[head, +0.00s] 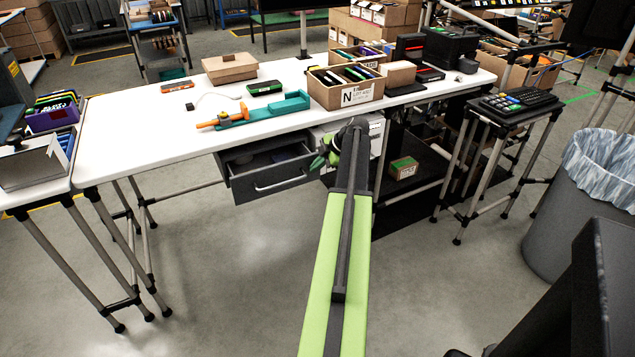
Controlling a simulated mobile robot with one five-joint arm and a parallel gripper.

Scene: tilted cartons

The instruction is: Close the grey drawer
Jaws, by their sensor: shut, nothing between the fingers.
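The grey drawer (272,178) hangs under the white table, left of the table's middle. It stands pulled out, with its dark inside showing from above and a pale bar handle on its front. My gripper (316,163) is at the end of my green arm, just right of the drawer's right edge. Its fingers are small in the picture and look shut, with nothing seen between them. I cannot tell whether they touch the drawer.
The white table (150,130) bears an orange and teal tool (262,110) and an open carton (346,88). A white box front (378,130) is under the table behind my arm. A lined bin (570,210) stands at the right. The floor before the drawer is clear.

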